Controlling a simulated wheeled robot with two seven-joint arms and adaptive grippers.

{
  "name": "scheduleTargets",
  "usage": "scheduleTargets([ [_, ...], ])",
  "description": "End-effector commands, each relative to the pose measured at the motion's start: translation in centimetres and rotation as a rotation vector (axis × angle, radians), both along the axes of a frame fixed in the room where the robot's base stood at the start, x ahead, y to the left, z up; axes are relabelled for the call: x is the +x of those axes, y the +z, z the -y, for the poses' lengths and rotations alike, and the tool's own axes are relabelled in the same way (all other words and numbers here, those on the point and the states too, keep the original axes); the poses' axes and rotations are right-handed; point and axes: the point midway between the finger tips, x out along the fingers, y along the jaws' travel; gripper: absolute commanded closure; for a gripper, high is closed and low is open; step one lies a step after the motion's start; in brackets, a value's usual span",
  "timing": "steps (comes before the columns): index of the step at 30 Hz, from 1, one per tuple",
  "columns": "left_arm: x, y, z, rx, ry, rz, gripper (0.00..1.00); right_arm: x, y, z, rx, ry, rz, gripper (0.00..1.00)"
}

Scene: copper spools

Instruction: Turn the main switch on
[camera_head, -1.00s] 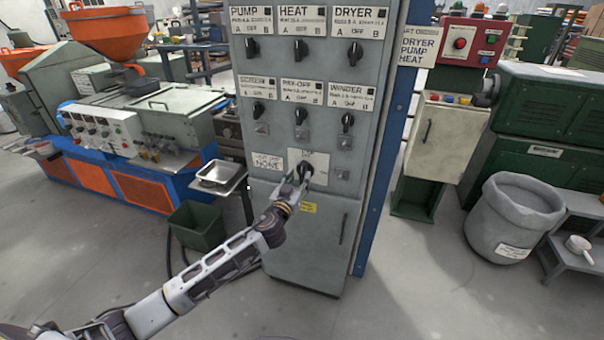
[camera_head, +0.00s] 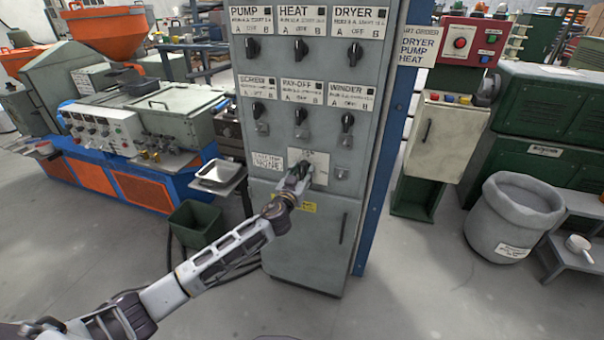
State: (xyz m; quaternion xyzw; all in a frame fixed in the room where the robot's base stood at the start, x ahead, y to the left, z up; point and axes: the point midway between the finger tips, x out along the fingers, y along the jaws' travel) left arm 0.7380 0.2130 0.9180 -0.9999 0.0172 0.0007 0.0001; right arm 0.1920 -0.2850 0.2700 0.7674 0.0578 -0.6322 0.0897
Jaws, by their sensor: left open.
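The main switch (camera_head: 304,170) is a dark rotary knob on a pale plate (camera_head: 319,161) low on the upper part of the grey control cabinet. My left gripper (camera_head: 298,178) is at the switch, in front of its plate. Its fingers are open and appear to sit around the knob; contact cannot be told. The gripper covers much of the knob, so its angle is hard to read. My right gripper is not in view.
Rows of labelled knobs, such as PUMP (camera_head: 252,48) and WINDER (camera_head: 347,121), sit above on the cabinet (camera_head: 240,60). A small metal tray (camera_head: 218,172) stands left. A grey bin (camera_head: 514,215) stands right. The floor in front is clear.

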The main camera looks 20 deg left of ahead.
Motion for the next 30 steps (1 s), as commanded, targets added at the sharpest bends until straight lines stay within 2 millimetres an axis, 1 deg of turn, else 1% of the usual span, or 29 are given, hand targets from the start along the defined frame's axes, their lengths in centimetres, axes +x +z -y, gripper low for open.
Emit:
scheduleTargets([
  [1, 0.0, 0.01, 0.0, 0.0, 0.0, 0.0, 0.61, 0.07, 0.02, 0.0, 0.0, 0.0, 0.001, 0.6],
  [2, -0.01, 0.01, 0.0, 0.0, 0.0, 0.0, 0.65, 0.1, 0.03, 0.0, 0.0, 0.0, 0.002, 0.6],
  [10, -0.01, 0.02, 0.0, 0.0, 0.0, 0.0, 1.0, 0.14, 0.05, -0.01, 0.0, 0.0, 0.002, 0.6],
  [22, -0.01, 0.03, 0.02, 0.026, 0.001, 0.002, 1.0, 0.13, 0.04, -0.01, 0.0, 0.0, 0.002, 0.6],
  [30, 0.01, 0.06, 0.12, 0.115, 0.001, 0.006, 1.0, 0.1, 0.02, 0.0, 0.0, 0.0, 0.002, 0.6],
])
